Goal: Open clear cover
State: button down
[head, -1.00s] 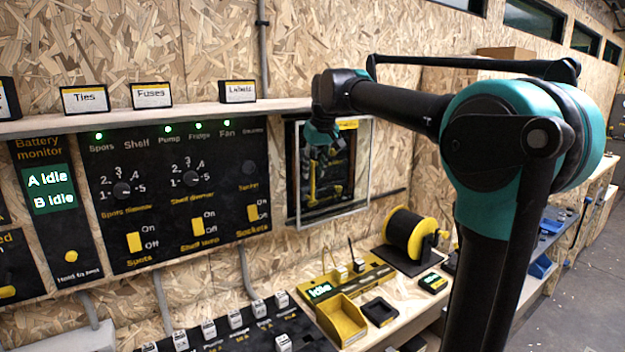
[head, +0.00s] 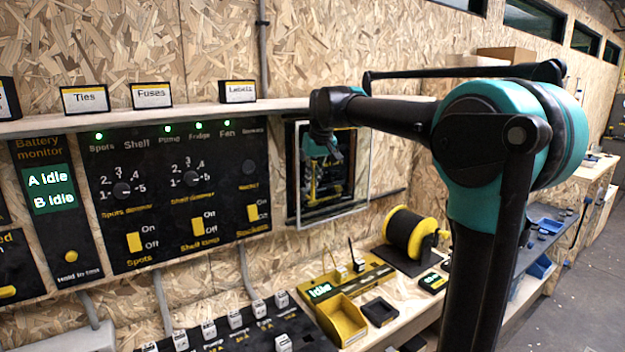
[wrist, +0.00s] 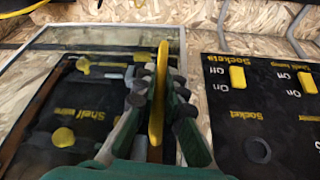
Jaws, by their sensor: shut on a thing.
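The clear cover (head: 368,175), a see-through sheet with a pale frame, is over a dark wall panel right of the switch panel in the head view. In the wrist view its pale frame edge (wrist: 50,30) crosses the upper left, with the dark panel and yellow parts behind it. My gripper (head: 333,153) is in front of the cover. In the wrist view my gripper (wrist: 155,85) is shut on a yellow bar-like handle (wrist: 159,75). Where the handle joins the cover is hidden by the fingers.
The switch panel (head: 150,215) with knobs and yellow switches is left of the cover. A shelf (head: 60,122) with label signs runs above it. Below stand a yellow-flanged spool (head: 408,232) and a yellow bin (head: 342,320).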

dwell(0.3)
jog(key=w+d, duration=0.8)
jog(key=d, duration=0.4)
jog(key=w+d, duration=0.8)
jog(key=d, duration=0.4)
jog(key=shift+w, duration=0.15)
jog(key=c, duration=1.6)
grip_release()
jog(key=shift+r, duration=0.1)
jog(key=v, duration=1.2)
